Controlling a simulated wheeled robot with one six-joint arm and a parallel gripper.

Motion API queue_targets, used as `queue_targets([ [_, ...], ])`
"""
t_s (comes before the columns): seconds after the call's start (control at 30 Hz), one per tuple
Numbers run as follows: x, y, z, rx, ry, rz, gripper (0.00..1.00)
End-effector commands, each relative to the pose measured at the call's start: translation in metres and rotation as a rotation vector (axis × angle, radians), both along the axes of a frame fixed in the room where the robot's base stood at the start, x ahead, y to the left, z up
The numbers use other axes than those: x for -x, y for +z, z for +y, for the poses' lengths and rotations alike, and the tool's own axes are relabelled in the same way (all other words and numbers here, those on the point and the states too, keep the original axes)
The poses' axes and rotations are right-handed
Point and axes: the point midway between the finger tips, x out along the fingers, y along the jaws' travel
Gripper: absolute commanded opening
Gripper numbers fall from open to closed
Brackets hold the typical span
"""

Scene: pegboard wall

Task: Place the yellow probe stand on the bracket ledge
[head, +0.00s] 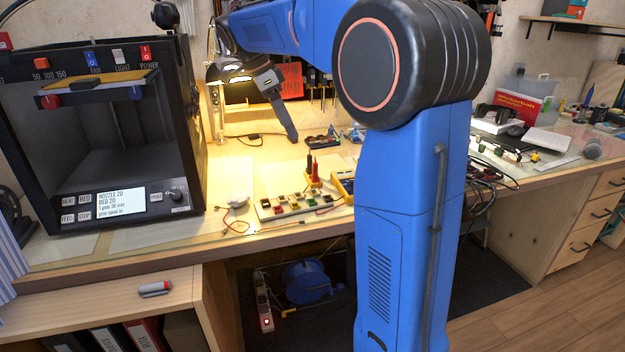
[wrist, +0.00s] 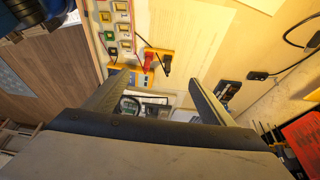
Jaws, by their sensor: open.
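My gripper (head: 291,137) hangs above the bench, behind the stand. In the wrist view my gripper (wrist: 158,82) has its two fingers spread wide with nothing held between them. A narrow wooden ledge (head: 250,107) runs low along the wall behind my gripper, partly hidden by it; I cannot tell whether it is the bracket ledge.
A board with several coloured switches (head: 290,206) lies in front of the stand, with loose wires. A 3D printer (head: 100,130) fills the left. A lamp (head: 235,73) hangs beside my gripper. A yellow-and-blue device (head: 342,184) sits right of the stand.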

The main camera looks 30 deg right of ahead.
Motion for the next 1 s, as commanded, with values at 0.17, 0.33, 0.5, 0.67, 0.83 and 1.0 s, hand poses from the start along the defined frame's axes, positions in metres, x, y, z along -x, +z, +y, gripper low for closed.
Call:
queue_targets([
  [0.17, 0.003, -0.021, -0.009, 0.000, -0.004, 0.003, 0.77],
  [0.33, 0.007, -0.049, -0.020, -0.001, -0.002, 0.002, 0.77],
  [0.5, 0.010, -0.077, -0.031, -0.001, -0.002, 0.002, 0.77],
  [0.67, 0.012, -0.099, -0.040, -0.001, -0.001, 0.002, 0.77],
  [0.83, 0.014, -0.110, -0.044, -0.001, 0.000, 0.001, 0.77],
  [1.0, 0.017, -0.120, -0.049, -0.001, -0.001, 0.002, 0.77],
])
